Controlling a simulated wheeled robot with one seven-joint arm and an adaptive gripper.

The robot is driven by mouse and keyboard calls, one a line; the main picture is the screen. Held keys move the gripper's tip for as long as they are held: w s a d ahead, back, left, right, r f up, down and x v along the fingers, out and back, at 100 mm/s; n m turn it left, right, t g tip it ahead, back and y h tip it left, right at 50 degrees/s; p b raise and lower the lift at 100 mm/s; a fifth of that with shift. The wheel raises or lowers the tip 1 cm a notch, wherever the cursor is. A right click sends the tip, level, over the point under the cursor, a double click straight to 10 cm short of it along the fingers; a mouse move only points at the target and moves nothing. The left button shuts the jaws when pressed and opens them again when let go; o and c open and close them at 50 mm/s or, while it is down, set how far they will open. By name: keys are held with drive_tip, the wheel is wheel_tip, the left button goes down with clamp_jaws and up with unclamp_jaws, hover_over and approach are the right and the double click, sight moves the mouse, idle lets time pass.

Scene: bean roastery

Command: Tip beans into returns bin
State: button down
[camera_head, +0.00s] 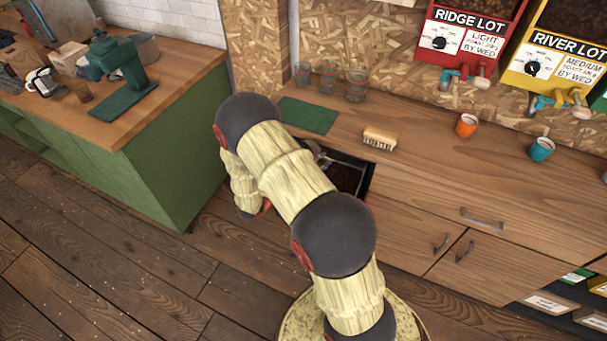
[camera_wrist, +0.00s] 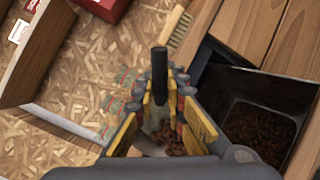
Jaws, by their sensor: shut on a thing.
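My gripper (camera_wrist: 162,102) is shut on a scoop with a dark upright handle (camera_wrist: 160,72). Brown beans (camera_wrist: 174,140) show between the yellow finger pads, with a greyish surface beside them. The scoop's full shape is hidden by the fingers. The returns bin (camera_wrist: 236,80) is a dark open box to the right of my gripper in the wrist view, with brown beans (camera_wrist: 262,132) inside. In the head view, the bin (camera_head: 369,181) is set in the counter's front edge, partly behind my arm. My gripper is mostly hidden there.
A wooden brush (camera_head: 380,138) lies on the counter (camera_head: 430,170) behind the bin. Several glasses stand at the back, including one glass (camera_head: 356,84), near a green mat (camera_head: 308,115). An orange cup (camera_head: 466,125) and a teal cup (camera_head: 541,149) stand to the right, below the dispensers.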

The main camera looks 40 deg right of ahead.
drive_tip(key=shift+w+a+h+b, duration=0.2)
drive_tip(key=shift+a+h+b, duration=0.95)
drive_tip(key=shift+b, duration=0.8)
idle(0.5)
